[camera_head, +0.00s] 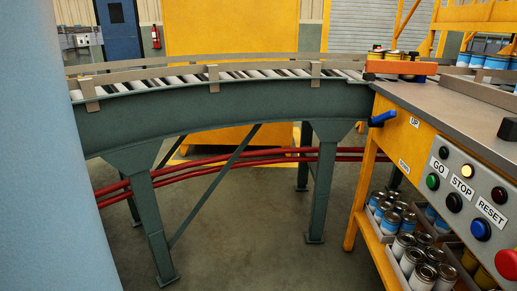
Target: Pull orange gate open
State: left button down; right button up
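An orange bar that looks like the gate (400,67) lies across the spot where the curved roller conveyor (215,80) meets the grey-topped workbench (470,105). Small yellow and dark shapes show just above the bar; I cannot tell whether they are part of it or can tops behind it. A blue handle (382,118) sticks out from the bench's yellow front, beside an UP label and above a second label. Neither of my grippers is in view.
A control panel (470,185) with GO, STOP and RESET buttons faces forward at the right. Cans (415,262) fill trays under the bench. Red rails (230,165) run beneath the conveyor. Floor in front is clear. A pale blue surface blocks the left side.

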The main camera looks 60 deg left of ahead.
aim_at(412, 67)
jog(key=u, duration=1.25)
